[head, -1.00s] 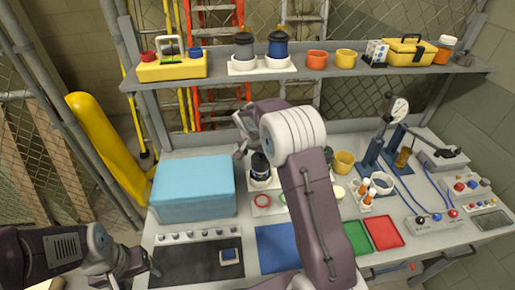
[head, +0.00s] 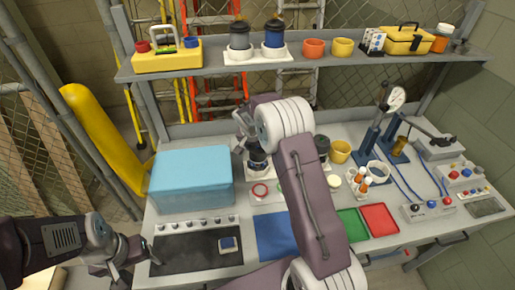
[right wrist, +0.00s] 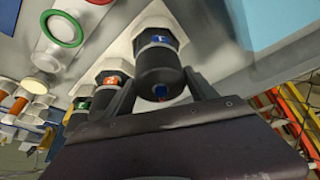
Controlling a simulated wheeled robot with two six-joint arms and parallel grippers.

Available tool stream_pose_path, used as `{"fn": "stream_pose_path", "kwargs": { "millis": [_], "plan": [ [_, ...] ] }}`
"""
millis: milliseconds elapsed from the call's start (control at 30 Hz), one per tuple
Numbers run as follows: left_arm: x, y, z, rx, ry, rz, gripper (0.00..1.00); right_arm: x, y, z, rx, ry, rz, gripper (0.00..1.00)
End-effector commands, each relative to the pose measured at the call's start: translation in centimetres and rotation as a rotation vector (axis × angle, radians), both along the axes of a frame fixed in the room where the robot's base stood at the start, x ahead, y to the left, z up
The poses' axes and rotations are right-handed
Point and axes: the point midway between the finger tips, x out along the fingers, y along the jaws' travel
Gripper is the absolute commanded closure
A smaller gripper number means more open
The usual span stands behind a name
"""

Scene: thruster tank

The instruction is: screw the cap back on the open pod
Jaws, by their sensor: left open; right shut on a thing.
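A black-topped pod with a blue label (right wrist: 158,50) stands in a white hexagonal holder in the right wrist view. My right gripper (right wrist: 162,90) has a finger on each side of its black domed top and is shut on it. In the head view the same pod (head: 258,165) is partly hidden by my right gripper (head: 246,152) and arm. Pods with an orange label (right wrist: 108,85) and a green label (right wrist: 80,110) stand beside it. I cannot tell which pod is open. My left gripper (head: 138,264) is open and empty at the lower left.
A blue box (head: 190,180) stands left of the pods. Red and green trays (head: 379,221) lie at the right, near a press with a gauge (head: 395,98). The shelf (head: 300,67) holds two more dark pods, cups and a yellow toolbox (head: 408,42). A dark mat (head: 185,262) lies front left.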

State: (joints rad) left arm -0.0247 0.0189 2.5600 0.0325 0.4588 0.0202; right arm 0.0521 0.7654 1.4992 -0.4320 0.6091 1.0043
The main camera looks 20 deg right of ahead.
Motion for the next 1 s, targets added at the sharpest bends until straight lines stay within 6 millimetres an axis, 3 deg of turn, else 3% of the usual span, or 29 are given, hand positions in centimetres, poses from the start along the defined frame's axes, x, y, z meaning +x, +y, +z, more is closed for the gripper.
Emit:
{"fn": "stream_pose_path", "kwargs": {
  "millis": [367,533,600,733,1000],
  "plan": [
    [0.0,0.0,-1.3,0.000,0.000,0.000,0.24,0.1,0.0,-0.3,0.000,-0.002,-0.095,0.70],
    [0.0,0.0,-2.2,0.000,0.000,0.000,0.24,0.1,0.1,-0.3,0.000,-0.002,-0.219,0.70],
    [0.0,0.0,-2.5,0.000,0.000,0.000,0.24,0.2,0.1,-0.3,-0.001,-0.002,-0.352,0.70],
    [0.0,0.0,-1.2,0.000,0.000,0.000,0.24,0.1,0.0,0.2,-0.001,0.001,-0.581,0.70],
    [0.0,0.0,-0.4,0.000,0.000,0.000,0.24,0.0,0.0,0.2,-0.002,0.002,-0.707,0.70]
  ]
}}
